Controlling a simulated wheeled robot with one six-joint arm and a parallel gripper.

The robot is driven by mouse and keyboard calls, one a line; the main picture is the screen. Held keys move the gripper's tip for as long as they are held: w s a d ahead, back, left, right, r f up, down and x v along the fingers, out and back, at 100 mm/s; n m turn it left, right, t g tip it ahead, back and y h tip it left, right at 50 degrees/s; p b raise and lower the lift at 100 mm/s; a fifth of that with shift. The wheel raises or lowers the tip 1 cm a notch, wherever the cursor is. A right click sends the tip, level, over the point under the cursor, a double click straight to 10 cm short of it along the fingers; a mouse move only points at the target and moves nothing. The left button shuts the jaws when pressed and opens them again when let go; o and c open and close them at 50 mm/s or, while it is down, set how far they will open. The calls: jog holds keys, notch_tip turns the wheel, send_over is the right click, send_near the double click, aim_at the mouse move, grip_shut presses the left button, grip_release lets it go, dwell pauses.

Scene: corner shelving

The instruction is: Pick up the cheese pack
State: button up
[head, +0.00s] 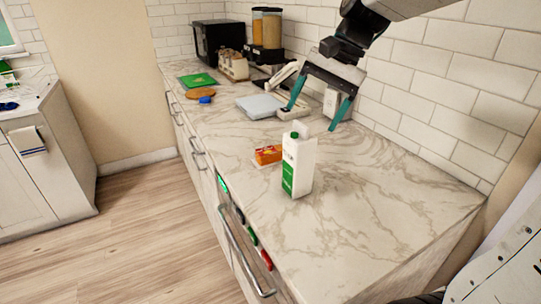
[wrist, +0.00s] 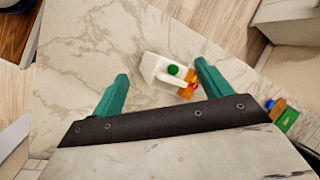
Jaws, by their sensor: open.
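The cheese pack (head: 268,155) looks like a small orange box lying on the marble counter, just left of a white and green carton (head: 299,165). In the wrist view, part of the orange pack (wrist: 188,91) shows beside the carton (wrist: 155,70), near the right finger; the rest of it is hidden. My gripper (head: 314,113) has two teal fingers spread apart and nothing between them. It hangs above the counter, behind and to the right of the pack and carton in the head view. The fingers also show open in the wrist view (wrist: 161,72).
The upright carton stands close beside the pack. A tiled wall bounds the right. The counter's near right is clear.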

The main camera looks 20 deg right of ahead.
jog(key=w, duration=0.2)
jog(key=w+d+m+y, duration=0.1)
jog(key=w, duration=0.2)
jog(key=w+f+m, duration=0.1)
jog(key=w, duration=0.1)
jog(key=shift+w+d, duration=0.25)
jog(key=shift+w, duration=0.05)
jog(key=w+d+f+m+y, duration=0.1)
jog(key=w+f+m, duration=0.15)
jog(key=w, duration=0.35)
jog(key=m+g+y, duration=0.2)
jog(key=m, duration=0.1)
send_near(274, 149)
jog(key=shift+x, duration=1.1)
jog(key=shift+w+a+f+m, duration=0.15)
jog(key=shift+f+m, duration=0.1)
jog(key=shift+f, duration=0.2)
jog(key=shift+x, duration=0.8)
jog(key=x, duration=0.6)
jog(key=shift+a+r, duration=0.1)
jog(key=c, duration=1.3)
jog(key=shift+r, duration=0.1)
